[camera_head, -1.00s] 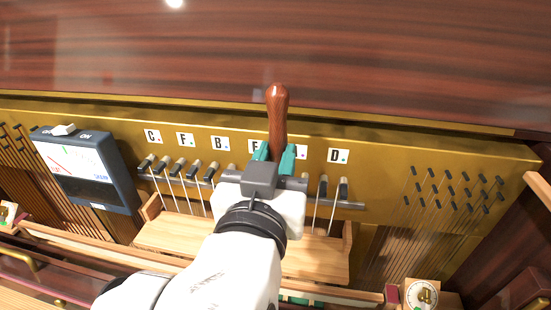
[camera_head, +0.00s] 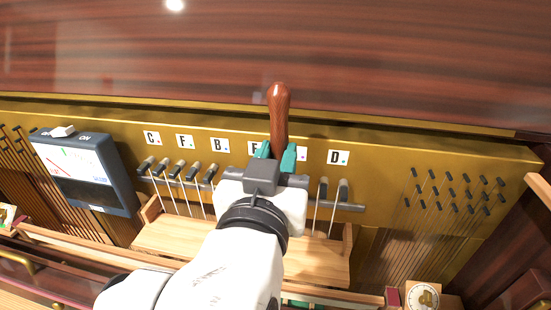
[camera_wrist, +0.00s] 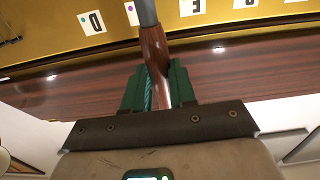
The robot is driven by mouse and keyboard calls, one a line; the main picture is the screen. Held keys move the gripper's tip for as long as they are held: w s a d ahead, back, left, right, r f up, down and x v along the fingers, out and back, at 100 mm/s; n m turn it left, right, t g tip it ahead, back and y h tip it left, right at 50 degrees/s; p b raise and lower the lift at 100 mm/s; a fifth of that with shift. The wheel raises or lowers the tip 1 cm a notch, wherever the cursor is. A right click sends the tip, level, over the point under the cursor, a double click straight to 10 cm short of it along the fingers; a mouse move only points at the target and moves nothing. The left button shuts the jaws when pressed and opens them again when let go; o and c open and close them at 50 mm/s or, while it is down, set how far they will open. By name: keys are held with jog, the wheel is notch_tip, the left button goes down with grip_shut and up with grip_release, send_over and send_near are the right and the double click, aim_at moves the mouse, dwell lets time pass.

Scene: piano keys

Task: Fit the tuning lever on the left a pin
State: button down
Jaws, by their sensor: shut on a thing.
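The tuning lever has a reddish-brown wooden handle (camera_head: 279,118) that stands up from my gripper (camera_head: 275,156). My gripper's green fingers are shut on the handle. In the wrist view the handle (camera_wrist: 155,50) is between the fingers (camera_wrist: 160,88), and its grey metal shaft (camera_wrist: 146,12) runs out of the top edge. The lever's far end is not in view. Dark tuning pins stand in pairs left of my gripper (camera_head: 178,167) and right of it (camera_head: 343,188). My gripper hides the pins behind it. The label between E and D is mostly covered by the lever and fingers, so its letter cannot be read.
Labels C, F, B and a partly hidden E run along the brass plate (camera_head: 400,165), with D (camera_head: 338,156) at right. A dark tuner box (camera_head: 85,170) stands at left. A wooden ledge (camera_head: 160,236) lies below the pins. More pins (camera_head: 455,190) are at far right.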

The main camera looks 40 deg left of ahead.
jog(key=shift+x, duration=1.1)
dwell(0.6)
jog(key=shift+w+a, duration=0.25)
jog(key=shift+w, duration=0.15)
jog(key=shift+c, duration=0.6)
grip_release()
jog(key=b+v, duration=0.1)
jog(key=v, duration=0.8)
jog(key=shift+b, duration=0.3)
dwell(0.6)
